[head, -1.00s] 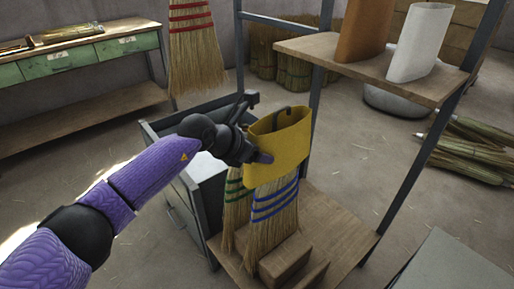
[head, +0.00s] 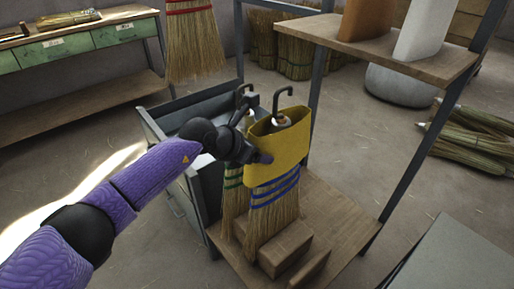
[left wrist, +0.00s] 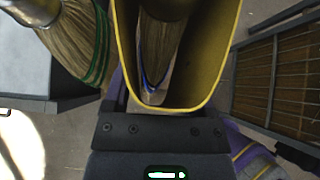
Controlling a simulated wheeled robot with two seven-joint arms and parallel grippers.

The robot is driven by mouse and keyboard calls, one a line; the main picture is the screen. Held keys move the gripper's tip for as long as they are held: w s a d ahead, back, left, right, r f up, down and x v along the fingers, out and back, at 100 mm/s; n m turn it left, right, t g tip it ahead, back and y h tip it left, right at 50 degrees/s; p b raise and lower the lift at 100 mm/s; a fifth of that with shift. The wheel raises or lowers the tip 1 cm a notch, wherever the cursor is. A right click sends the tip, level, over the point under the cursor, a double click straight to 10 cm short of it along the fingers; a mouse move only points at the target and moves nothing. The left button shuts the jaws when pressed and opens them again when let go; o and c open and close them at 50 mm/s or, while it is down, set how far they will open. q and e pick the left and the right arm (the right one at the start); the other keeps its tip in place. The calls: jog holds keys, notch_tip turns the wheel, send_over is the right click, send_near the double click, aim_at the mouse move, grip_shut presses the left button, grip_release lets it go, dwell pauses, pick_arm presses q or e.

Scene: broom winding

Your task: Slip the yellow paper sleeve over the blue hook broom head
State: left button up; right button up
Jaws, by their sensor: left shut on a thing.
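The yellow paper sleeve (head: 279,157) is around the upper part of the blue-banded broom head (head: 270,215) in the head view. The broom's hook and pale neck stick up out of the sleeve's open top, and its blue bands show just below the lower edge. In the left wrist view I look into the sleeve (left wrist: 205,95), with the blue broom's bristles (left wrist: 158,50) inside. My left gripper (head: 262,158) is shut on the sleeve's left edge. My right gripper is not in view.
A green-banded broom (head: 232,195) hangs close on the left. Wooden blocks (head: 286,250) sit on the lower shelf (head: 335,215) in front. The upper shelf (head: 385,55) holds a brown sleeve (head: 367,18) and a white one (head: 422,30). A red-banded broom (head: 194,45) hangs behind.

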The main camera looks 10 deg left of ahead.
pick_arm(q)
jog(key=b, duration=0.3)
send_over(256, 202)
jog(key=shift+w+d+f, duration=0.1)
jog(key=shift+f, duration=2.7)
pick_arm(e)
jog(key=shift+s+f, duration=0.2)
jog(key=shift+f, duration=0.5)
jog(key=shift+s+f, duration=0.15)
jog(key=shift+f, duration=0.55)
pick_arm(q)
jog(key=shift+f, duration=0.1)
jog(key=shift+f+b, duration=0.35)
jog(key=shift+f, duration=0.35)
jog(key=shift+f+b, duration=2.7)
jog(key=shift+f, duration=1.95)
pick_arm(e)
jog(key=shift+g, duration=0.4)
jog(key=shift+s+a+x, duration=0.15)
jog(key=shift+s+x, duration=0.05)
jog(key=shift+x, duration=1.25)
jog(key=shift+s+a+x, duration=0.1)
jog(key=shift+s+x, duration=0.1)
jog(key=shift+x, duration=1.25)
pick_arm(q)
jog(key=shift+f+b, duration=0.45)
jog(key=shift+f, duration=0.3)
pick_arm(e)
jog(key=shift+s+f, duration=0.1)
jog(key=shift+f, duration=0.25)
